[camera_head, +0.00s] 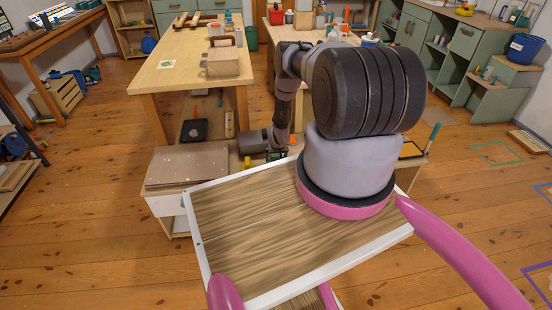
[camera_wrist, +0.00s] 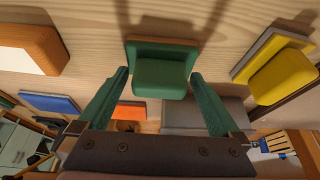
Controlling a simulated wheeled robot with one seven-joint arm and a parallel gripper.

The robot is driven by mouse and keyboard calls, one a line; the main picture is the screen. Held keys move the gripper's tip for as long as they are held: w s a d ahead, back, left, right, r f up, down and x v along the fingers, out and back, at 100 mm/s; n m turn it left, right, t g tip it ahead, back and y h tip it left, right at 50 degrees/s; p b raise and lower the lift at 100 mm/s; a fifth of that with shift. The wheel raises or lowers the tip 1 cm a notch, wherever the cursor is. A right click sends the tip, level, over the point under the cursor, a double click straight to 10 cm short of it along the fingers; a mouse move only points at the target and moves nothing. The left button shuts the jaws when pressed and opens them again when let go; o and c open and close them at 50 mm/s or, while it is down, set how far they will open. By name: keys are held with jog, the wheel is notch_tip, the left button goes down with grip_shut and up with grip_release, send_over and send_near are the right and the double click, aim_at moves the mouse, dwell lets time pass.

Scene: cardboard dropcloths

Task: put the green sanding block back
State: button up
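The green sanding block (camera_wrist: 162,72), with an orange-brown base layer, is at the upper middle of the wrist view, against a pale wood surface. My gripper (camera_wrist: 160,76) has its two green fingers on either side of the block, with the tips close to its side edges. I cannot tell whether they press on it or whether the block rests on the wood. In the head view the gripper (camera_head: 277,153) is low by the workbench, mostly hidden by my arm, and the green block does not show.
A yellow block (camera_wrist: 284,76) on a grey base is right of the green block. An orange-brown block (camera_wrist: 42,48) and a blue piece (camera_wrist: 50,103) are to the left. A brush (camera_wrist: 270,146) is at lower right. A workbench (camera_head: 185,62) and low cabinet (camera_head: 187,165) stand near the arm.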

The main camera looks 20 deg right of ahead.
jog(key=v, duration=1.2)
jog(key=w+a+r, duration=0.1)
jog(key=w+r, duration=0.2)
jog(key=r, duration=0.9)
jog(key=w+a+r, duration=0.1)
jog(key=w+r, duration=0.3)
jog(key=r, duration=0.7)
jog(key=s+a+r+t+y, duration=0.1)
jog(key=s+a+r, duration=0.2)
jog(key=r, duration=1)
jog(key=s+a+r+t, duration=0.1)
jog(key=s+a+r, duration=0.15)
jog(key=r, duration=1.15)
jog(key=s+a+r+y, duration=0.1)
jog(key=s+a+r, duration=0.2)
jog(key=s+r, duration=0.5)
jog(key=s+a+r, duration=0.3)
jog(key=s+r, duration=0.4)
jog(key=r, duration=0.1)
jog(key=s+a+r, duration=0.1)
jog(key=s+r, duration=0.1)
jog(key=s, duration=0.7)
jog(key=s+a+r+m+y, duration=0.1)
jog(key=s+a+r, duration=0.1)
jog(key=s, duration=0.8)
jog(key=shift+a+r+t, duration=0.3)
jog(key=shift+a+r, duration=0.05)
jog(key=shift+r, duration=0.2)
